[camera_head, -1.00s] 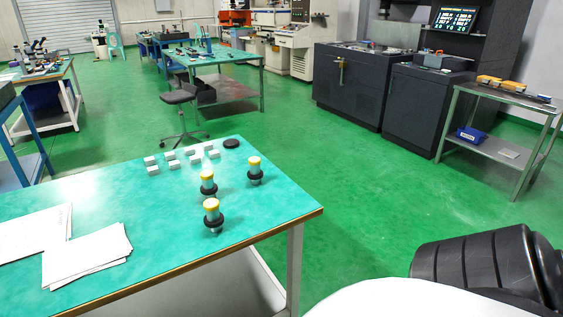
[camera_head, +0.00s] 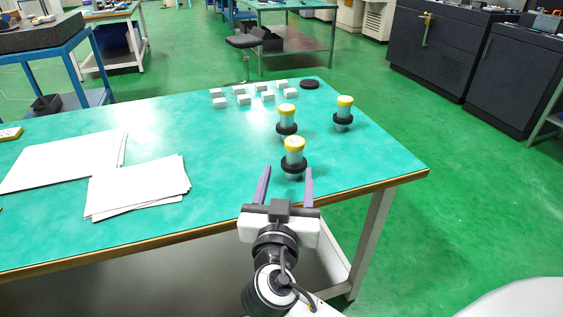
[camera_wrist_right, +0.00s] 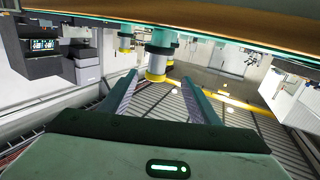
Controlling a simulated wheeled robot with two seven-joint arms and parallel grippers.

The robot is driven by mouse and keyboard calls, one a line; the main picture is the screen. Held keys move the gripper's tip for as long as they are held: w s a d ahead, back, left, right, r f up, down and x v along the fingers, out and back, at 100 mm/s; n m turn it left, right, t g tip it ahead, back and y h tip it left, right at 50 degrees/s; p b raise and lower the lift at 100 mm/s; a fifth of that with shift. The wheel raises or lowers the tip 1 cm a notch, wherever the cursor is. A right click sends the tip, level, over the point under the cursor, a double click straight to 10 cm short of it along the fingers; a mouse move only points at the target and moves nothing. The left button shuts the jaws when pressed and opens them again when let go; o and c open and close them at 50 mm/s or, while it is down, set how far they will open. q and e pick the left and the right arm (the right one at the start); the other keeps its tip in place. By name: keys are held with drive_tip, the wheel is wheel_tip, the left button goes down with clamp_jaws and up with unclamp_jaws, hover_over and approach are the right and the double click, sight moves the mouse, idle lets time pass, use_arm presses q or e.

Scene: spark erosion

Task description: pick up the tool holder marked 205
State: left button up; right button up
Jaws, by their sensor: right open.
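Three tool holders with yellow tops, pale bodies and black rings stand upright on the green table (camera_head: 230,150). The nearest holder (camera_head: 294,147) is in front of my right gripper (camera_head: 287,173). The second holder (camera_head: 286,120) stands behind it, and the third holder (camera_head: 344,112) is to the right. No number can be read on any of them. My right gripper is open, its fingers pointing at the nearest holder. In the right wrist view, the table shows at the top and a holder (camera_wrist_right: 157,62) appears between the open fingers (camera_wrist_right: 160,78). My left gripper is out of view.
Several small white blocks (camera_head: 241,99) and a black disc (camera_head: 309,84) lie at the table's back. White paper stacks (camera_head: 138,187) lie to the left. The table's right front corner (camera_head: 425,172) is bare. Dark machine cabinets (camera_head: 440,55) stand behind, across open green floor.

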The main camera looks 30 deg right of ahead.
sight(294, 151)
drive_tip(key=w+d, duration=0.1)
drive_tip(key=w+d+r, duration=0.1)
drive_tip(key=shift+w+d+r, duration=0.1)
drive_tip(key=shift+w+d, duration=0.15)
drive_tip(key=shift+d, duration=0.1)
drive_tip(key=shift+p+x, duration=0.55)
drive_tip(key=shift+x, duration=2.6)
drive_tip(key=shift+c, duration=0.5)
clamp_jaws()
